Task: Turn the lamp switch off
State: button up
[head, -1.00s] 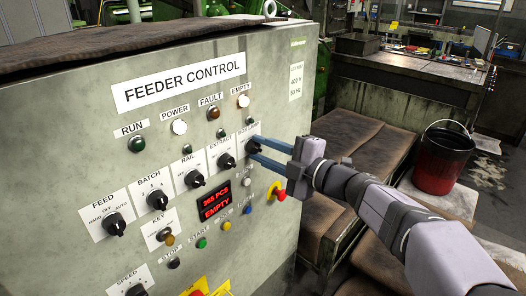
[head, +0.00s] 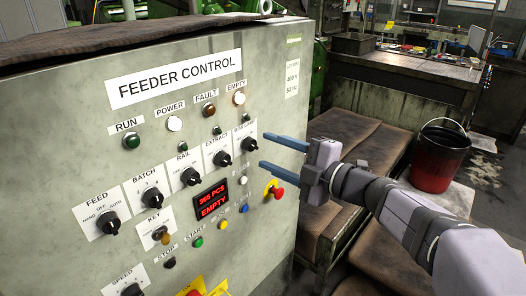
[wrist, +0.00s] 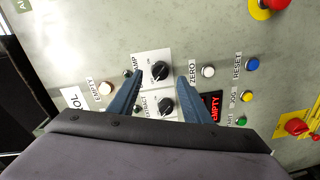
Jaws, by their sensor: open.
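The lamp switch (head: 248,145) is a black rotary knob on a white plate, at the right end of the upper knob row on the grey feeder control panel. Its plate label ends in "AMP" in the wrist view, where the knob (wrist: 160,71) shows between my fingers. My gripper (head: 265,151) is open and empty, with its two blue fingers just off the panel to the right of the knob in the head view. The fingers are apart from the knob. The OFF and ON marks are too small to tell which one the knob points at.
The extract knob (head: 222,159) is the neighbour on the left. A red mushroom button (head: 278,194) on yellow sits below right, and a red display (head: 211,201) reads EMPTY. Indicator lights line the panel above.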

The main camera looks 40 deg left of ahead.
jog(key=d, duration=0.3)
jog(key=shift+r, duration=0.1)
dwell(0.4)
